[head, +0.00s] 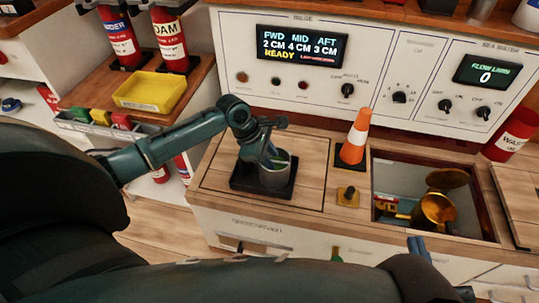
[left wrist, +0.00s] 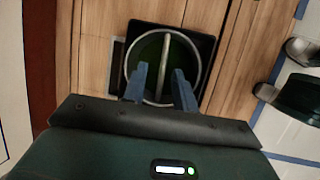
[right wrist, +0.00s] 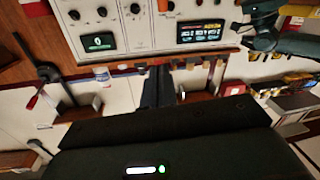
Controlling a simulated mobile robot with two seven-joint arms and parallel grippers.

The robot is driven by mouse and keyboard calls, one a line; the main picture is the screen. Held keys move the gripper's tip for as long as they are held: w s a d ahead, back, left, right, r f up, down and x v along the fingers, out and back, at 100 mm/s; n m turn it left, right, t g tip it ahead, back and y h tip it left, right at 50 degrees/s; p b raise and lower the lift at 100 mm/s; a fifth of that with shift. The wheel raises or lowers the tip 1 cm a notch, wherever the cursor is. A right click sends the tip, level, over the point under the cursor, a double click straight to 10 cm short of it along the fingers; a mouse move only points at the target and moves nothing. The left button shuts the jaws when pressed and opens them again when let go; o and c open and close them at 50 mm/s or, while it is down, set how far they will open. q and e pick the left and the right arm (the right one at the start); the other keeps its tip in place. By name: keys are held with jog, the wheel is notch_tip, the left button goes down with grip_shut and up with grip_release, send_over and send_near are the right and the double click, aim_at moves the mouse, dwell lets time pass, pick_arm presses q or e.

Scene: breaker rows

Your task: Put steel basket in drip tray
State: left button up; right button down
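The steel basket (head: 274,174) is a grey cylinder standing upright in the black drip tray (head: 240,183) on the wooden counter. In the left wrist view the basket shows from above as a round rim (left wrist: 128,62) with a bar handle across it, and the dark tray (left wrist: 205,45) surrounds it. My left gripper (head: 272,155) is over the basket's mouth. Its blue fingers (left wrist: 161,72) are apart, one on each side of the handle, with gaps visible. My right gripper (head: 419,248) is low beside the counter front, its fingers (right wrist: 159,82) together and empty.
An orange cone (head: 355,138) stands right of the tray, with a small yellow block (head: 348,196) before it. Further right, an open well holds a brass strainer body (head: 430,213) with its lid raised. A control panel (head: 400,65) rises behind the counter.

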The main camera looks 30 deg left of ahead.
pick_arm(q)
jog(key=p+v, duration=0.4)
jog(key=v, duration=0.7)
jog(key=s+d+f+m+t+h, duration=0.1)
jog(key=s+d+f+m+t, duration=0.1)
jog(key=s+d+m, duration=0.3)
jog(key=s+d+f+m+t+h, duration=0.1)
jog(key=s+d+f+m, duration=0.15)
jog(key=d+m, duration=0.5)
jog(key=s+d+r+m+t, duration=0.3)
jog(key=s+r+m+t, duration=0.4)
jog(key=m, duration=0.6)
jog(key=shift+s+d+r+y, duration=0.15)
jog(key=shift+s+r+y, duration=0.25)
jog(key=shift+s+r, duration=0.3)
pick_arm(e)
jog(key=shift+s+d+f+m+g+h, duration=0.1)
jog(key=shift+s+d+m+g+h, duration=0.2)
jog(key=shift+g, duration=0.25)
jog(key=shift+s+d+r+m+g+h, duration=0.1)
jog(key=shift+m+g+h, duration=0.2)
jog(key=shift+g, duration=0.2)
jog(key=shift+s+d+f+m+g+h, duration=0.1)
jog(key=shift+s+d+m+g+h, duration=0.1)
jog(key=shift+g+h, duration=0.3)
pick_arm(q)
jog(key=shift+w+r+p, duration=0.1)
jog(key=shift+p, duration=0.2)
